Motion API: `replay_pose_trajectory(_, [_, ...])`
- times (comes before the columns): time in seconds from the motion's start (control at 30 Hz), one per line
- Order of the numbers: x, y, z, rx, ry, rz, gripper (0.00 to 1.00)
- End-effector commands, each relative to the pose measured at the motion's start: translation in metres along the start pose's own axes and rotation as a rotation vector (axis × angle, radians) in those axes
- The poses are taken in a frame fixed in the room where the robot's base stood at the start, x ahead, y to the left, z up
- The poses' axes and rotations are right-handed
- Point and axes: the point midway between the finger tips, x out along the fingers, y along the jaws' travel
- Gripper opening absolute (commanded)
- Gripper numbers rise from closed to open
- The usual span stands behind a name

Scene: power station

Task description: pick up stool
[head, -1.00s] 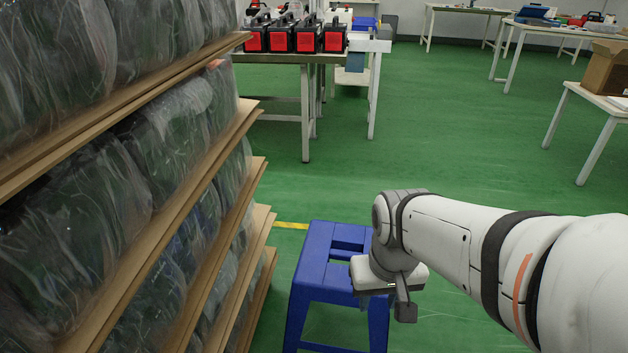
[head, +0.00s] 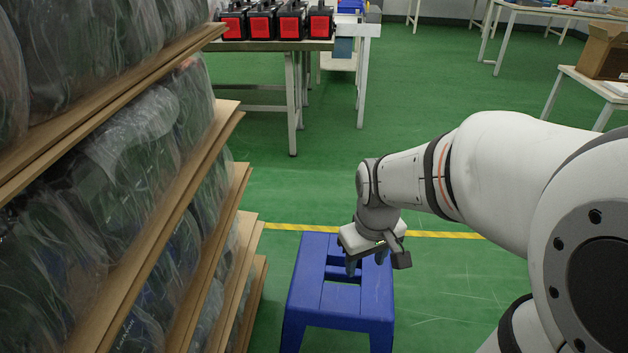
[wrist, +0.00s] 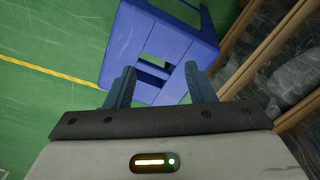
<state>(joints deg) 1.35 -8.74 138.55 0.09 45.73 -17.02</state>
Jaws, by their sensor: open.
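The blue plastic stool (head: 340,302) stands upright on the green floor, with slots in its seat. In the wrist view the stool (wrist: 175,45) lies ahead of the fingers. My gripper (head: 367,264) is above the far right part of the seat, pointing down. In the wrist view my gripper (wrist: 158,86) has its two fingers apart, with the seat's slots and central bar showing between and beyond them. Nothing is held. Whether the fingertips touch the seat cannot be told. The stool's lower legs are cut off in the head view.
A shelf rack (head: 200,220) with plastic-wrapped goods stands close on the left of the stool. A table (head: 270,46) with black and red boxes is at the back. Yellow tape (head: 440,234) crosses the floor behind the stool. Open floor lies to the right.

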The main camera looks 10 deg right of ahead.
Motion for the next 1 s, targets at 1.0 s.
replay_pose_trajectory(1.0, [0.215,0.027,-0.118,-1.032,-0.058,-0.059,0.49])
